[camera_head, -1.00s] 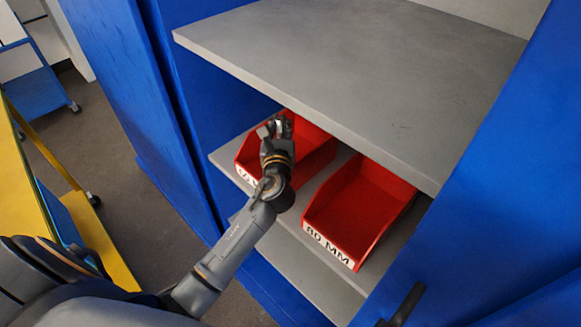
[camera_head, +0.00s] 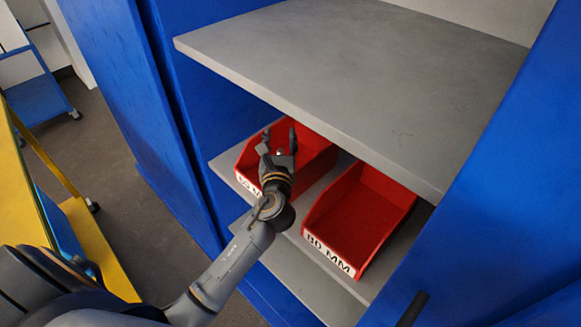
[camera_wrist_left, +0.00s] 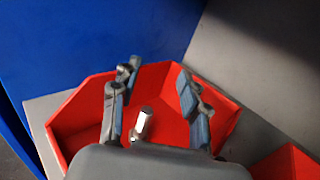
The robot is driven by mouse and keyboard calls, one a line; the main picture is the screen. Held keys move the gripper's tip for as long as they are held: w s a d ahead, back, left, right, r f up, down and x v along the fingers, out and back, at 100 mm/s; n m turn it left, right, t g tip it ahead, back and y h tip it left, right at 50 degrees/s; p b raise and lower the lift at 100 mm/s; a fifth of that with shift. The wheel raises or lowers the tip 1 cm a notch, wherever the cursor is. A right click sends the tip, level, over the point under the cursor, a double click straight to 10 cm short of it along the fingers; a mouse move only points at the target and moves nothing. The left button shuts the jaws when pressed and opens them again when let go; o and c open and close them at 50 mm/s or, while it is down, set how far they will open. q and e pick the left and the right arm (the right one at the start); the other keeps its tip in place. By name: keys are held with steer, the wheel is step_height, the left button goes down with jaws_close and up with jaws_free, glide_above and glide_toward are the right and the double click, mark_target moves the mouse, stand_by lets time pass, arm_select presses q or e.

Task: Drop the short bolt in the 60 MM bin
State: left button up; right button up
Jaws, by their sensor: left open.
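The left red bin (camera_head: 322,163) stands on the middle shelf, its front label partly covered by my arm; the visible part seems to start with a 6. My left gripper (camera_head: 279,144) is over this bin with its fingers spread open. The short bolt, a small silver piece (camera_wrist_left: 143,122), shows between the open fingers in the left wrist view, against the bin's red inside. I cannot tell whether it is falling or lying in the bin. In the head view a small pale spot (camera_head: 281,151) between the fingers may be it. My right gripper is not in view.
A second red bin (camera_head: 358,212), labelled 80 MM and apparently empty, stands to the right. A grey upper shelf (camera_head: 350,75) overhangs both bins. Blue cabinet walls (camera_head: 500,200) close both sides. A yellow-topped cart (camera_head: 22,200) stands at the left.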

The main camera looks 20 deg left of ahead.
arm_select(q)
steer(key=v, duration=0.9)
steer(key=shift+s, duration=0.3)
steer(key=shift+d, duration=0.15)
